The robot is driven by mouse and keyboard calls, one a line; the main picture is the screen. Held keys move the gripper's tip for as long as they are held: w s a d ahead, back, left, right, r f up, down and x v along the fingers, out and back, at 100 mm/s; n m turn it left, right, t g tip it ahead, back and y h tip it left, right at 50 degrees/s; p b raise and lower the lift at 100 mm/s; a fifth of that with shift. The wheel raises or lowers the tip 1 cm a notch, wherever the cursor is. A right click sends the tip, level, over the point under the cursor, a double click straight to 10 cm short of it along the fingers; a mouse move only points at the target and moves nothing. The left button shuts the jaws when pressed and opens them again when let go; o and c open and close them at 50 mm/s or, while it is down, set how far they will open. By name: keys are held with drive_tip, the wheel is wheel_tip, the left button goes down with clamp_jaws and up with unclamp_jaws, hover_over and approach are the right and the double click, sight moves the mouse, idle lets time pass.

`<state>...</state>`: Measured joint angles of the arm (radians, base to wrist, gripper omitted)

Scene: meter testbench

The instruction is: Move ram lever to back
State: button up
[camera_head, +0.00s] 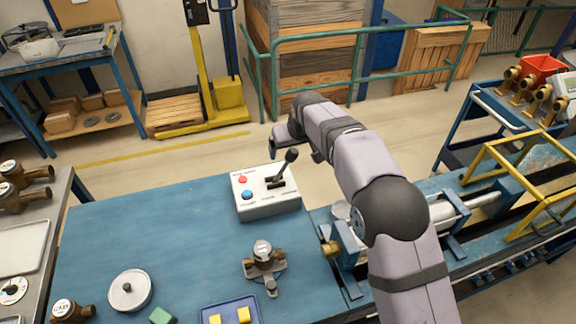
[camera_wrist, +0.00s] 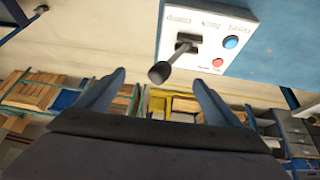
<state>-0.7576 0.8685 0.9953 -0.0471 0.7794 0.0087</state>
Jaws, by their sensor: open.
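The knob appears between the fingertips in that view, with no contact visible; the depth gap is hard to tell. In the head view my gripper (camera_head: 274,148) is just beyond the box, partly hidden by my wrist.
The box has a red button (camera_head: 243,180) and a blue button (camera_head: 247,194) beside the lever. A brass meter (camera_head: 263,252) stands on the blue bench (camera_head: 140,225) in front. The ram mechanism (camera_head: 455,212) lies right of the box, partly behind my arm. The bench left of the box is clear.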

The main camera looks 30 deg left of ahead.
sight(292, 153)
drive_tip(key=shift+x, duration=0.85)
idle(0.3)
drive_tip(key=shift+w+a+f+p, duration=0.1)
drive_tip(key=shift+f+p, duration=0.15)
drive_tip(key=shift+p, duration=0.05)
drive_tip(key=shift+w+a+f, duration=0.15)
drive_tip(key=shift+w+f, duration=0.05)
drive_tip(key=shift+f, duration=0.25)
idle(0.5)
drive_tip(key=c, duration=1.9)
drive_tip(key=shift+s+a, duration=0.1)
